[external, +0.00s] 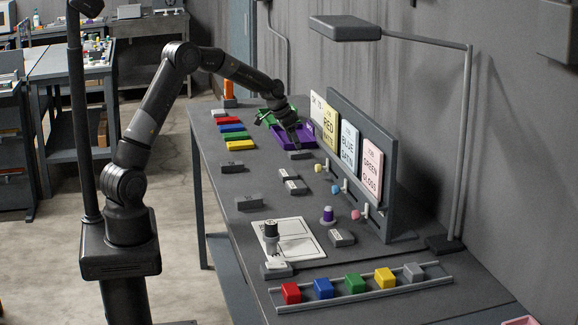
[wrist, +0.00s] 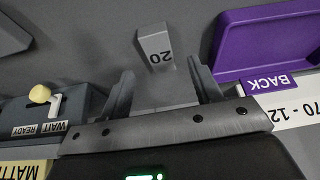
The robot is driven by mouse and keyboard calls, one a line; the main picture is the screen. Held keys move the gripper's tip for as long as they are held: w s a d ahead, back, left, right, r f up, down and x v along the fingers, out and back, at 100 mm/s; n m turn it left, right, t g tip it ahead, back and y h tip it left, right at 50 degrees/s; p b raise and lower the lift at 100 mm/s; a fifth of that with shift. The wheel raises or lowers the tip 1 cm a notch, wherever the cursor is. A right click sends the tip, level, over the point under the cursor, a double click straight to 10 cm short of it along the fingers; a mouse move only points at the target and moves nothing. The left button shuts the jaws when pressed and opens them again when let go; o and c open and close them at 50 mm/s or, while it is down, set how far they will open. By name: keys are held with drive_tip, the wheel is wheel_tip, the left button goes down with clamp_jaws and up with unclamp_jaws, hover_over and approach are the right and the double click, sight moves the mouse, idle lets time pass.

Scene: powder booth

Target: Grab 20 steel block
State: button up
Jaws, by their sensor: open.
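The steel block marked 20 (wrist: 153,45) is a small grey block on the grey table. In the wrist view its number reads upside down, and it lies just beyond and between my fingertips. My gripper (wrist: 160,72) is open and empty, with one finger on each side of the line to the block. I see no contact. In the external view my gripper (external: 296,143) hangs low by the purple tray, and a grey block (external: 299,155) lies just below it; its label is too small to read there.
The purple tray (wrist: 262,42) marked BACK is close on the right in the wrist view. A lever box (wrist: 60,110) marked WAIT and READY is on the left. Other grey blocks (external: 249,202) and coloured blocks on a rail (external: 358,298) lie nearer. A sign board (external: 378,150) stands behind.

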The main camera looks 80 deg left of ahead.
sight(300, 152)
drive_tip(key=x, duration=0.4)
drive_tip(key=shift+w+f, duration=0.15)
drive_tip(key=shift+f, duration=0.05)
drive_tip(key=shift+c, duration=0.5)
drive_tip(key=c, duration=1.1)
